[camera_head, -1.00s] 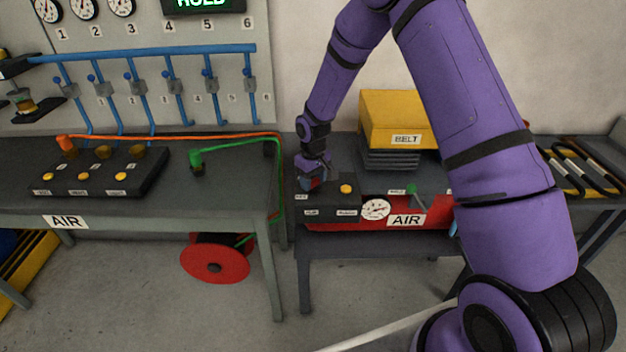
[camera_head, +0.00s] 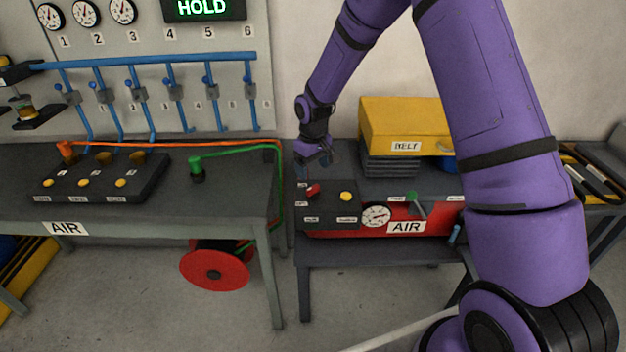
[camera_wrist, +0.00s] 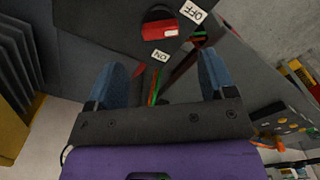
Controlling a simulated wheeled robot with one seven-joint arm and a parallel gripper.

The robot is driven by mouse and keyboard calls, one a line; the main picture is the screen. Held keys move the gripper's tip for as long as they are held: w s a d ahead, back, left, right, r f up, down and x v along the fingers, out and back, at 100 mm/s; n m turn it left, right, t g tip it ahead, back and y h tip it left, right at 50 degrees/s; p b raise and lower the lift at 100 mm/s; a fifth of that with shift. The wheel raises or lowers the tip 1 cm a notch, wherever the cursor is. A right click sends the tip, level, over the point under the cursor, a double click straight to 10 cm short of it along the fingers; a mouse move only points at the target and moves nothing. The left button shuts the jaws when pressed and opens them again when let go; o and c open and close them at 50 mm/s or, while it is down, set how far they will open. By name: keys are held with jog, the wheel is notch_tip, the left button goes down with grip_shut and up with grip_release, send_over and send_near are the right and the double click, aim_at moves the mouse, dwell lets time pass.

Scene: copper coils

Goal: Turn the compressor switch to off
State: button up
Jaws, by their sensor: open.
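The compressor switch (camera_head: 313,190) is a red knob on a dark control box (camera_head: 330,210) at the left end of the red compressor. In the wrist view the red knob (camera_wrist: 157,30) has a white mark at its right end. An OFF label (camera_wrist: 194,12) is at the knob's upper right and an ON label (camera_wrist: 161,57) is below it. Whether the mark points exactly at either label I cannot tell. My gripper (camera_head: 322,158) is above and behind the switch, apart from it. Its blue fingers (camera_wrist: 168,72) are spread and empty.
A yellow round button (camera_head: 346,196) and a pressure gauge (camera_head: 376,216) are right of the switch. A yellow BELT box (camera_head: 405,125) stands behind. Green and orange hoses run along the left bench (camera_head: 225,205). A display (camera_head: 203,8) reads HOLD.

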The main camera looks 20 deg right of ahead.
jog(key=shift+r, duration=1.75)
notch_tip(320, 180, up, 12)
jog(key=m+t, duration=0.1)
send_over(313, 187)
jog(key=s+d, duration=0.2)
jog(key=s, duration=0.4)
jog(key=s+d+r+m+t, duration=0.1)
jog(key=s+d+r+t, duration=0.1)
jog(key=s+r, duration=0.75)
jog(key=s+d+r+m+t, duration=0.1)
jog(key=s+r, duration=0.2)
jog(key=s, duration=0.8)
jog(key=s+d+r+m+t, duration=0.1)
jog(key=s+r, duration=0.3)
jog(key=s, duration=0.7)
jog(key=shift+s+d+m, duration=0.15)
jog(key=shift+d+m, duration=0.15)
jog(key=shift+d, duration=0.05)
